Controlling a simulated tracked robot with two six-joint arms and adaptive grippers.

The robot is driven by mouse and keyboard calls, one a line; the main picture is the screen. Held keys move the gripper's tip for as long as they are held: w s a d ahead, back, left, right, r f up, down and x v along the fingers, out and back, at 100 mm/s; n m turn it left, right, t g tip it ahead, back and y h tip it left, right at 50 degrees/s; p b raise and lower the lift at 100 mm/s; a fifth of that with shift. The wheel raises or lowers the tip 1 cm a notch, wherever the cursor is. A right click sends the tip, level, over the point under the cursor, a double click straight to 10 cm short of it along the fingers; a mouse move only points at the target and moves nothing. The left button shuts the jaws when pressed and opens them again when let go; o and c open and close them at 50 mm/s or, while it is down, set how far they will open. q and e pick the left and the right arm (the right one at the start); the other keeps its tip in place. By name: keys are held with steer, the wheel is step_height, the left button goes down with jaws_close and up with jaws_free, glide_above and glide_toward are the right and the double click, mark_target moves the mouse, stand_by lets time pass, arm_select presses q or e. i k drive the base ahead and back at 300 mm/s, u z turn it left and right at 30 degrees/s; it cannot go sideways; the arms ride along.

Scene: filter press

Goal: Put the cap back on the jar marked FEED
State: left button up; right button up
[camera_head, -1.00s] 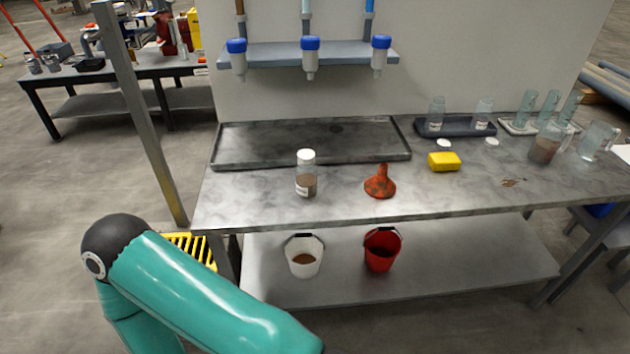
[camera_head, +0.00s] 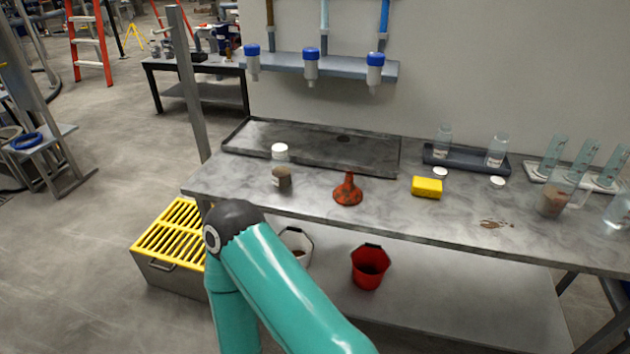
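Two clear, open jars stand in a dark tray (camera_head: 465,166) at the back right of the bench: a left jar (camera_head: 443,140) and a right jar (camera_head: 497,150). Their labels are too small to read, so I cannot tell which is FEED. Two white caps lie on the bench in front of the tray, a left cap (camera_head: 440,172) and a right cap (camera_head: 498,182). A teal arm of mine crosses the bottom; neither gripper shows.
A brown spill (camera_head: 496,224) marks the bench. A beaker (camera_head: 553,200) stands right. A red bucket (camera_head: 369,268) is below; a yellow-topped box (camera_head: 170,240) stands left.

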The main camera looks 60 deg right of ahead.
mark_target(281, 167)
steer(key=k, duration=0.4)
steer(key=u, duration=0.95)
steer(key=i, duration=0.15)
steer(key=z, duration=2.95)
steer(key=i, duration=1)
steer(key=u, duration=0.15)
steer(key=k, duration=0.85)
steer(key=z, duration=0.15)
